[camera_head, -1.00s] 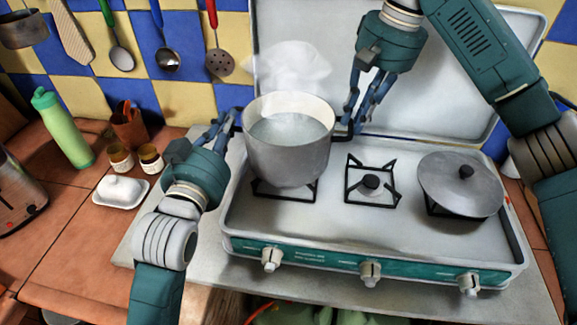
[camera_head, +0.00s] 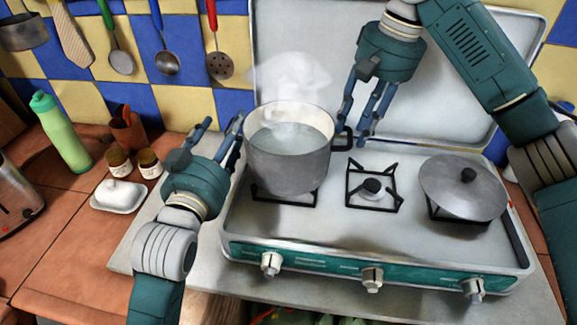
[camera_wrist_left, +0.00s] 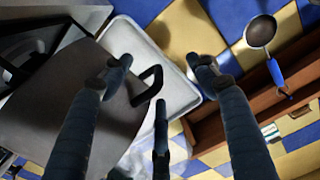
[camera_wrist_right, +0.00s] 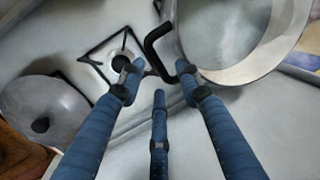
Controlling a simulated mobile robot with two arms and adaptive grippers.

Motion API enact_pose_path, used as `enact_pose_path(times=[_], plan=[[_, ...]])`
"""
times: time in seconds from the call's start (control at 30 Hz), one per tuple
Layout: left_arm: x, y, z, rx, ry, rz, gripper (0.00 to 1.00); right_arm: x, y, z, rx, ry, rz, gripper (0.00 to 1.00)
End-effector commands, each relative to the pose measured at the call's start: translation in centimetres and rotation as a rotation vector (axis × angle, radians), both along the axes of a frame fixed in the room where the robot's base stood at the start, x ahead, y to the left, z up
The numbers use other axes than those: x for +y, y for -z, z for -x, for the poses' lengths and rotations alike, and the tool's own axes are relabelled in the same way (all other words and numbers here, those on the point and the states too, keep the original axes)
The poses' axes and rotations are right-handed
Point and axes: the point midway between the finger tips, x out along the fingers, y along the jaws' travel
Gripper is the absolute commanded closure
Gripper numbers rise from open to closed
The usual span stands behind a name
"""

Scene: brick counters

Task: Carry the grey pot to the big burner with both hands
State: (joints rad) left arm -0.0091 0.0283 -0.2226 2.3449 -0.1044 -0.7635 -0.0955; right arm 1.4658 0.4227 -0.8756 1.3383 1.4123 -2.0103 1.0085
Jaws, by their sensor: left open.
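The grey pot (camera_head: 288,165), holding steaming liquid, stands upright over the left burner (camera_head: 258,197) of the camping stove. My left gripper (camera_head: 220,128) is open beside the pot's left side. In the left wrist view, the pot's black left handle (camera_wrist_left: 150,84) shows between its spread fingers, with gaps on both sides. My right gripper (camera_head: 357,115) is open at the pot's right side, by the black right handle (camera_head: 342,139). In the right wrist view, that handle (camera_wrist_right: 160,50) lies between or just beyond the spread fingertips; contact is unclear.
The middle burner (camera_head: 373,188) is bare. The raised stove lid (camera_head: 420,120) stands behind. A butter dish (camera_head: 119,197), jars (camera_head: 148,161) and a green bottle (camera_head: 62,132) stand at left. Utensils hang on the wall.

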Motion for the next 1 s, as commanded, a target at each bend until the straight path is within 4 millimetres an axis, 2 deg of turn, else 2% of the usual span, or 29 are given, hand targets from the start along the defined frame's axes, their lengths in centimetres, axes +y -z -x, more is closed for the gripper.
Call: enact_pose_path(times=[0.17, 0.5, 0.6, 0.93, 1.0], plan=[[0.5, 0.0, 0.0, 0.000, -0.001, -0.002, 0.41, 0.0, 0.0, 0.0, 0.000, -0.001, 0.000, 0.66], [5.6, 0.0, 0.4, -0.001, -0.003, -0.006, 0.41, 0.0, 0.0, 0.0, 0.000, -0.001, -0.001, 0.66], [6.6, 0.0, 0.5, -0.002, -0.003, -0.004, 0.41, 0.0, 0.0, 0.0, 0.000, -0.001, -0.001, 0.66], [7.1, -0.1, 0.5, -0.002, -0.002, -0.001, 0.41, 0.0, 0.0, 0.0, 0.000, -0.001, -0.001, 0.66], [7.1, -0.1, 0.5, -0.002, -0.002, -0.001, 0.41, 0.0, 0.0, 0.0, 0.000, -0.001, -0.001, 0.54]])
